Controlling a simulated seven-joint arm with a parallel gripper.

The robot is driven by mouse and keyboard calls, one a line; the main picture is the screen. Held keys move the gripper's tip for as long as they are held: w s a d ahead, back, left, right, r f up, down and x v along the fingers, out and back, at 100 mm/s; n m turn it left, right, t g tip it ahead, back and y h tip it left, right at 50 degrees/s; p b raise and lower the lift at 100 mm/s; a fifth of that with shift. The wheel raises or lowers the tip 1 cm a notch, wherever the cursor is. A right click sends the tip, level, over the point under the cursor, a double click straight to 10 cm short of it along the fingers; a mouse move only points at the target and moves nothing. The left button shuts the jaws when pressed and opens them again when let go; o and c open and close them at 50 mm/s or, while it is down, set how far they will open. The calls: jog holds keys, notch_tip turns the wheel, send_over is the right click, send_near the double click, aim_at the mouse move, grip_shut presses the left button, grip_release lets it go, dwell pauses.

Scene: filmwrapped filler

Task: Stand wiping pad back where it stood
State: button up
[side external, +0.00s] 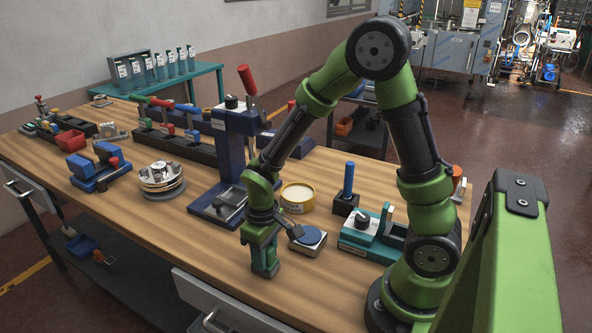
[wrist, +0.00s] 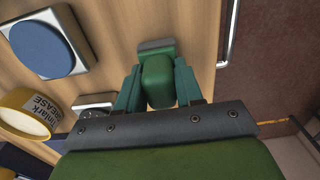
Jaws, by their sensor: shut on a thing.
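My gripper (side external: 265,262) points down, low over the front part of the wooden bench. In the wrist view its two teal fingers (wrist: 157,88) are shut on a green block with a grey strip at its far end, which looks like the wiping pad (wrist: 157,75). In the side view the fingers mostly hide the pad, and I cannot tell whether it touches the bench top. A square metal plate with a blue disc (side external: 307,237) lies right of my gripper; it also shows in the wrist view (wrist: 42,47).
A yellow grease tin (side external: 297,199) and a blue press with a red handle (side external: 230,150) stand behind my gripper. A teal fixture (side external: 370,235) and a black block with a blue peg (side external: 346,190) are to the right. Bare wood (side external: 160,225) lies left, and the front edge is close.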

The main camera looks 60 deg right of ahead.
jog(key=shift+f, duration=0.2)
jog(key=o, duration=1)
notch_tip(320, 180, up, 11)
jog(key=shift+r, duration=0.1)
jog(key=s+a+r+m+t+y, duration=0.1)
jog(key=s+r+m+t+y, duration=0.1)
jog(key=s+r+m+t, duration=0.2)
jog(key=s+r+t, duration=0.3)
jog(key=s+r, duration=0.1)
jog(key=r, duration=0.3)
jog(key=shift+r, duration=0.1)
